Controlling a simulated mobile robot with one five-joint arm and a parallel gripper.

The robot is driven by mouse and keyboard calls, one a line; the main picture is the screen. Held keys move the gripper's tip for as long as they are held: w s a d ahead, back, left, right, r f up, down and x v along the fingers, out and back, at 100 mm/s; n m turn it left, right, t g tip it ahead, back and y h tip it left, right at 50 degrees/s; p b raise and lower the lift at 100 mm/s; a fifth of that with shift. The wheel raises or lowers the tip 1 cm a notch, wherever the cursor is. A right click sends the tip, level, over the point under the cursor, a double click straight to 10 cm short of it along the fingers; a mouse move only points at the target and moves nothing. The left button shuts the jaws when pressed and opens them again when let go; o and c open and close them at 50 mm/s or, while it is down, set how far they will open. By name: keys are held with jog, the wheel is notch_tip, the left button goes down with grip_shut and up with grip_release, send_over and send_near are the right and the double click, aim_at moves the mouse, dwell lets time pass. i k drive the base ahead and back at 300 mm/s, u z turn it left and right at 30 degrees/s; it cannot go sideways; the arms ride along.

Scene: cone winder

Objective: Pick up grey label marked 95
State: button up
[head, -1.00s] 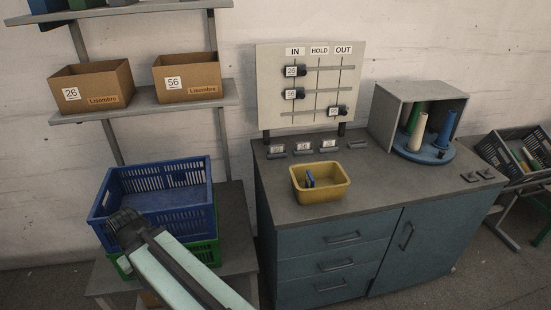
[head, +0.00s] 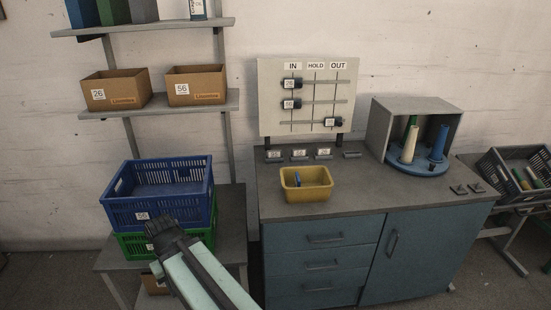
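Several small label blocks with white faces stand in a row at the back of the grey worktop; I see a left one (head: 274,155), a middle one (head: 299,154) and a right one (head: 322,153). Their numbers are too small to read, so I cannot tell which is marked 95. A dark block (head: 352,155) lies to their right. My gripper (head: 160,226) is dark and sits at the lower left in front of the blue and green crates, well away from the labels. Its fingers are not clear enough to show open or shut.
A board (head: 305,97) marked IN, HOLD and OUT stands behind the labels with numbered sliders. A yellow tray (head: 306,193) with a blue item sits in front of them. A blue crate (head: 158,192) is stacked on a green crate (head: 140,244). The worktop's front middle is clear.

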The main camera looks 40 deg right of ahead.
aim_at(277, 154)
jog(key=z, duration=0.1)
jog(key=i, duration=0.9)
jog(key=u, duration=0.1)
